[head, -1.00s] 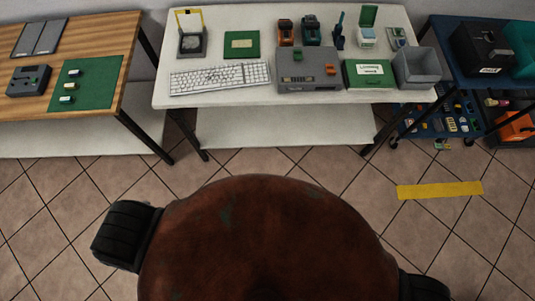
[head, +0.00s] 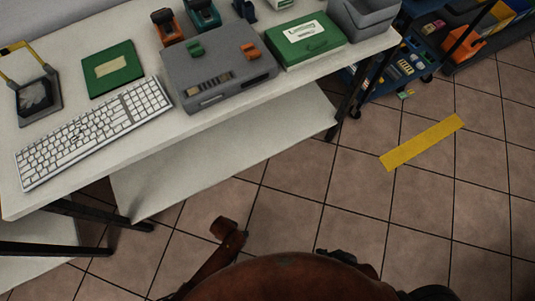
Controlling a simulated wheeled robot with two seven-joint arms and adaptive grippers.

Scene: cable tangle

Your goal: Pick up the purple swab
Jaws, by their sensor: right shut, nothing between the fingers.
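I cannot make out a purple swab in the head view.
The bench holds a keyboard (head: 95,133), a grey device (head: 218,72), a green case (head: 305,40), a green board (head: 112,68) and a grey bin (head: 365,14). A blue cart (head: 420,52) stands behind at right. The floor around the yellow strip (head: 422,142) is clear.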

